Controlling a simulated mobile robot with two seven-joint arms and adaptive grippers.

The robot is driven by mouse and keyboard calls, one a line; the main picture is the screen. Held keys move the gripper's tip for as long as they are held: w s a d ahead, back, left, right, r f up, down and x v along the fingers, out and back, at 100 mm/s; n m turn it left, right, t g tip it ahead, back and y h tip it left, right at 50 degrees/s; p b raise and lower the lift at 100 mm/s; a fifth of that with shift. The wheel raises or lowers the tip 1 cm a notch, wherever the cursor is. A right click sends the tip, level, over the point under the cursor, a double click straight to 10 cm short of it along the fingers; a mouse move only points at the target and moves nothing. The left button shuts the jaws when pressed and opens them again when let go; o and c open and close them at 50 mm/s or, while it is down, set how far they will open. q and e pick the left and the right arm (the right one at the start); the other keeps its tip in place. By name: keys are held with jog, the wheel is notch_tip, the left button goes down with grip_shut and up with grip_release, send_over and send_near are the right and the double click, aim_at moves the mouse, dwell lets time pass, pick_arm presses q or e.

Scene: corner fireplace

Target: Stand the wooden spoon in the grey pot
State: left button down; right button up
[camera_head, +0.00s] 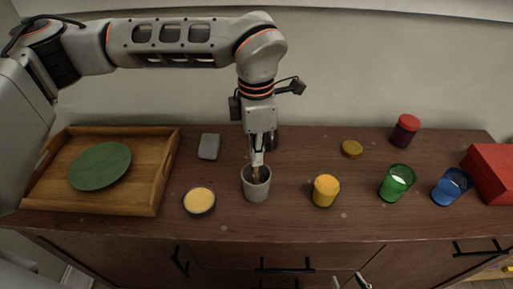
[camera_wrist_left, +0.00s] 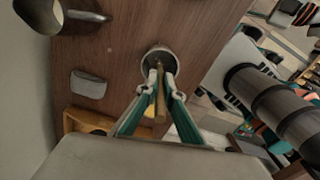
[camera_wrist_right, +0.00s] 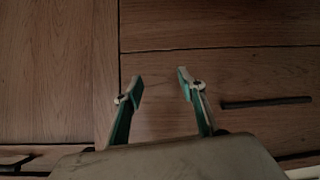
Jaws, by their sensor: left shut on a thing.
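The grey pot (camera_head: 256,191) stands upright near the front of the wooden cabinet top, and its round rim also shows in the left wrist view (camera_wrist_left: 148,62). My left gripper (camera_head: 257,158) is directly above the pot, pointing down. It is shut on the wooden spoon (camera_wrist_left: 161,103), whose lower part reaches into the pot's mouth (camera_head: 256,178). Whether the spoon touches the pot's bottom is hidden. My right gripper (camera_wrist_right: 158,84) is open and empty in front of the cabinet's drawers, low at the bottom edge of the head view.
A wooden tray (camera_head: 150,180) with a green plate (camera_head: 100,165) is left. A yellow-filled bowl (camera_head: 199,201) and yellow candle (camera_head: 326,191) flank the pot. A grey block (camera_head: 209,147) lies behind. Green glass (camera_head: 397,183), blue glass (camera_head: 452,187) and red box (camera_head: 491,172) stand right.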

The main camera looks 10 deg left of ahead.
pick_arm(q)
jog(key=shift+f, duration=0.55)
jog(key=c, duration=2.1)
grip_release()
jog(key=shift+c, duration=0.2)
notch_tip(320, 180, up, 12)
